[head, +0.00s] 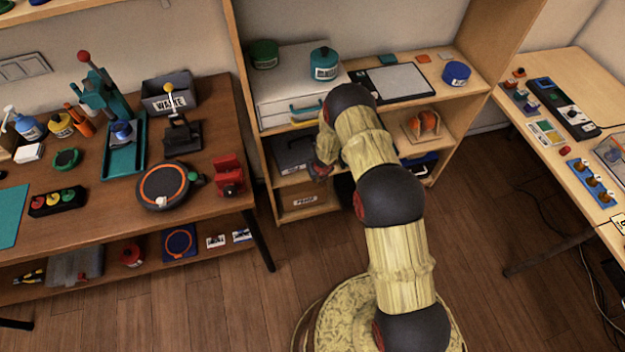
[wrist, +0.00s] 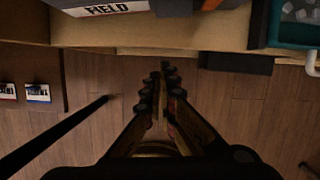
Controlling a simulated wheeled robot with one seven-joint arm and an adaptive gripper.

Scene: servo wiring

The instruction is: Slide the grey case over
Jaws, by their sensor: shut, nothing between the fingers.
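A dark grey case (head: 292,153) lies on the middle shelf of the wooden shelf unit, at its left side. In the wrist view a grey case with a white label reading FIELD (wrist: 108,9) shows at the top edge, cut off by the frame. My gripper (wrist: 163,78) is shut and empty, with its fingertips just in front of the shelf's front edge and apart from the case. In the head view my gripper (head: 320,171) is small and partly merged with my arm, just to the right of the case's front.
The wooden shelf edge (wrist: 150,37) runs across in front of my fingertips. A teal container (wrist: 296,25) stands to the right on the shelf. A labelled box (head: 303,200) is on the bottom shelf. The workbench (head: 222,200) stands to the left. The wooden floor in front is clear.

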